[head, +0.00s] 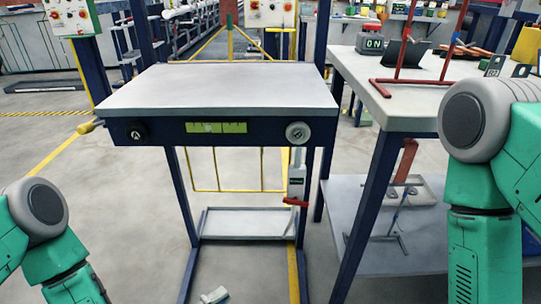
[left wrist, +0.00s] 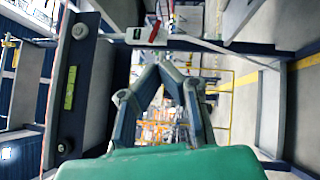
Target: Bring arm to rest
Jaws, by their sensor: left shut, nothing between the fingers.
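My left gripper (left wrist: 160,67) shows in the left wrist view, with its two grey fingers drawn together at the tips and nothing between them. It points toward the underside of the grey-topped stand. In the head view, my green left arm link (head: 60,255) is at the lower left and my green right arm link (head: 485,190) is at the right. No fingers of either gripper can be made out in the head view. My right gripper is outside both views.
A stand with a grey top (head: 220,88) and blue legs is in the middle. Its front has a green-yellow label (head: 216,127) and a round dial (head: 297,132). A white bench (head: 420,100) with a red frame (head: 412,80) stands at right.

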